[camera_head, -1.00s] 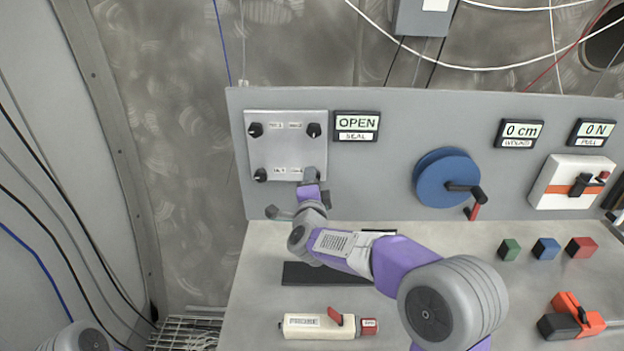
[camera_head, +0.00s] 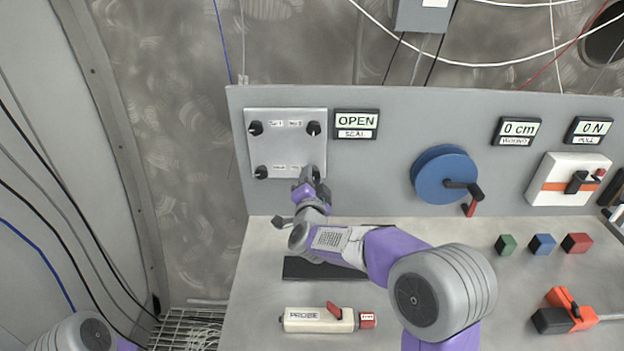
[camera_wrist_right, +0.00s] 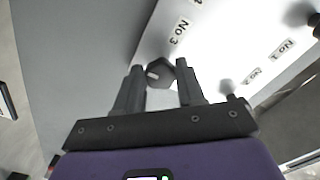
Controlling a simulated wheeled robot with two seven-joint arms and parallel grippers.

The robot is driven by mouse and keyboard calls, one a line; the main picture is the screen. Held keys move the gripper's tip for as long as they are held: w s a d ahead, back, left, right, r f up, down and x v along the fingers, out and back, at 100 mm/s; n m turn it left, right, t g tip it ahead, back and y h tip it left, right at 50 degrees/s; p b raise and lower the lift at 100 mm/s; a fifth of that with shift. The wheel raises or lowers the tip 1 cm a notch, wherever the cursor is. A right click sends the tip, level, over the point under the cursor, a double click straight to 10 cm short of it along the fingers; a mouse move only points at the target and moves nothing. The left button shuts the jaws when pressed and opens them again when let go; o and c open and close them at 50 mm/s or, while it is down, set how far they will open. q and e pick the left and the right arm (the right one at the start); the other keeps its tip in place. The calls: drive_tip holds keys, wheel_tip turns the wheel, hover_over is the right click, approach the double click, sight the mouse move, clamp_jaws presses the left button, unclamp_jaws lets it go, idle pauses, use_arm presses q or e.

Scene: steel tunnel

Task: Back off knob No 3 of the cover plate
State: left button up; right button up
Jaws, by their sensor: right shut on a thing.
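The cover plate (camera_head: 286,150) is a light grey square on the upright panel, with a black knob near each corner. Knob No 3 (camera_wrist_right: 160,74) shows in the right wrist view as a dark faceted knob with a light mark, beside its "No 3" label (camera_wrist_right: 179,31). My right gripper (camera_head: 312,177) is at the plate's lower right corner. In the right wrist view my right gripper (camera_wrist_right: 160,71) has a finger on either side of knob No 3 and is shut on it. My left gripper is out of view.
Right of the plate are an "OPEN SEAL" display (camera_head: 356,124) and a blue crank wheel (camera_head: 440,172). On the bench lie a probe (camera_head: 318,319), coloured blocks (camera_head: 542,245) and an orange-black tool (camera_head: 566,312). My right forearm crosses over a dark mat (camera_head: 308,269).

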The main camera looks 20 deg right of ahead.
drive_tip(key=o, duration=1)
drive_tip(key=shift+o, duration=0.2)
drive_tip(key=shift+s, duration=0.1)
drive_tip(key=v, duration=0.7)
drive_tip(key=shift+s, duration=0.2)
drive_tip(key=shift+a, duration=0.1)
